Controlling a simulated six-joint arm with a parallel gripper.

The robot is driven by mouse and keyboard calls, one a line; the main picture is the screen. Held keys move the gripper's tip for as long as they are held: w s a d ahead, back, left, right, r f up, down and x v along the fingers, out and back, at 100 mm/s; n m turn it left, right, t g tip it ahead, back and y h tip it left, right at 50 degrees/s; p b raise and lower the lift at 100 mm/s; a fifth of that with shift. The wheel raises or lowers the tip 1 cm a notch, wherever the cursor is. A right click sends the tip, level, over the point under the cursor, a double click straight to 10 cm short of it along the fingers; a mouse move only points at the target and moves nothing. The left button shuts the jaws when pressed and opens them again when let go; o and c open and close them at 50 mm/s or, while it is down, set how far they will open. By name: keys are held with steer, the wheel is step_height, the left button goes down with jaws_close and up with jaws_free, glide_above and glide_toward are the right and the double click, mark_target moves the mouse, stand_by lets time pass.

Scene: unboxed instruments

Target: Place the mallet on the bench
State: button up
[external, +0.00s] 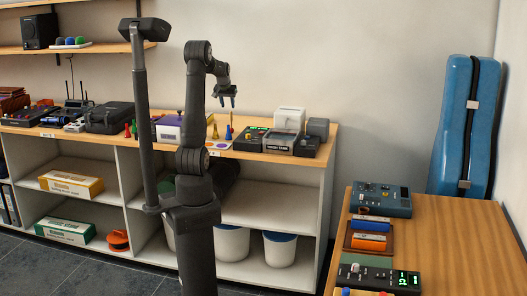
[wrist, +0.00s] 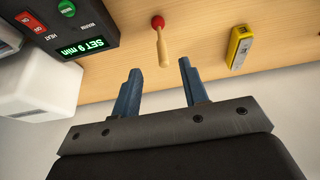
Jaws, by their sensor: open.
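The mallet (wrist: 159,42) shows in the wrist view, with a round red head and a pale wooden handle. It is on the wooden shelf top (wrist: 205,40), its handle end towards my gripper. My gripper (wrist: 158,72) is open and empty, its two blue-grey fingers apart, with the mallet just beyond the gap between the tips. In the external view my gripper (external: 227,100) hangs over the shelf top near its back. I cannot pick out the mallet surely among the small items there. A wooden bench (external: 460,250) stands at the right.
A dark device with a green display (wrist: 85,30) and a white box (wrist: 35,85) stand left of the mallet in the wrist view. A yellow device (wrist: 240,47) is to its right. The bench holds several instruments along its left side; its right part is clear.

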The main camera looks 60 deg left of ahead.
steer(key=shift+f, duration=0.1)
steer(key=s+d+f+n+t+h, duration=0.3)
steer(key=s+d+n+t, duration=0.15)
steer(key=n, duration=0.95)
steer(key=s+a+r+n+t+y, duration=0.2)
steer(key=s+n+t+y, duration=0.35)
steer(key=n, duration=1.15)
glide_above(231, 121)
steer(key=s+d, duration=0.2)
steer(key=s, duration=0.2)
steer(key=shift+h, duration=0.35)
steer(key=f, duration=0.4)
steer(key=shift+a+f, duration=0.25)
steer(key=shift+x, duration=2.7)
steer(key=shift+s+a+f, duration=0.1)
steer(key=shift+a, duration=0.05)
